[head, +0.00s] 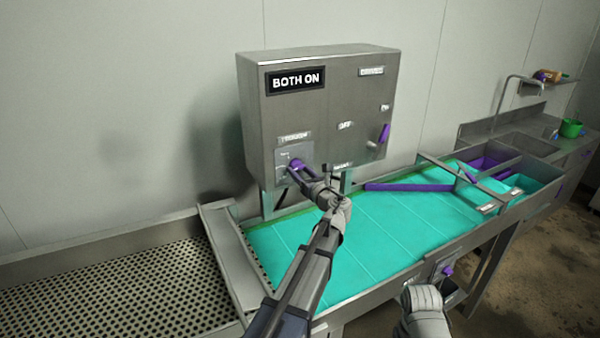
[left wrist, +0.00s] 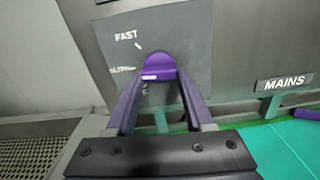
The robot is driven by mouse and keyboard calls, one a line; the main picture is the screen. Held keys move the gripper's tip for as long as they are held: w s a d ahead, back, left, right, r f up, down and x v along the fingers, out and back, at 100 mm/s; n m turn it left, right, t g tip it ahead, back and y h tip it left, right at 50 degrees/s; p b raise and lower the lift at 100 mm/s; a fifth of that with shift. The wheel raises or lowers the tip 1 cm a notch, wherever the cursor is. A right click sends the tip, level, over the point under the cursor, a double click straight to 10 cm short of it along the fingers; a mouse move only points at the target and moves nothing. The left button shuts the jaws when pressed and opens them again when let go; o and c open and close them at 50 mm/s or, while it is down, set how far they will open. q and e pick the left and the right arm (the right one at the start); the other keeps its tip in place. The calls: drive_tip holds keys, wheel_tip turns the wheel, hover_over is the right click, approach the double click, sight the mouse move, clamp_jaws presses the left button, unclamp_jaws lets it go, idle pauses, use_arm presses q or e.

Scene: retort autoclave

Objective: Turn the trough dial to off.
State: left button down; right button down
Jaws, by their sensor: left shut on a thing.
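The trough dial is a purple knob (left wrist: 160,66) on a grey plate (head: 283,158) at the lower left of the steel control box (head: 320,100). In the left wrist view a white bar on the knob lies nearly level, toward the left, near a blurred label. The word FAST stands above it to the left; another label below is mostly hidden. My left gripper (head: 297,168) is shut on the knob, with a purple finger on either side in the left wrist view (left wrist: 160,95). The box's display (head: 295,79) reads BOTH ON. My right gripper cannot be made out.
A purple lever (head: 384,133) is on the box's right, with OFF (head: 345,126) and MAINS (head: 343,165) labels nearby. A turquoise belt (head: 370,235) runs below, with a purple bar (head: 408,187) along its back. A perforated metal trough (head: 120,290) lies at left.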

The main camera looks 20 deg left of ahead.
use_arm(q)
drive_tip(key=n, duration=0.4)
drive_tip(key=shift+w+d+n, duration=0.1)
drive_tip(key=shift+n, duration=0.3)
drive_tip(key=shift+w+r+n, duration=0.1)
drive_tip(key=shift+n, duration=2.4)
drive_tip(key=shift+c, duration=1.4)
unclamp_jaws()
drive_tip(key=shift+d, duration=0.1)
drive_tip(key=v, duration=0.7)
drive_tip(key=shift+s+d, duration=0.25)
drive_tip(key=shift+d, duration=0.05)
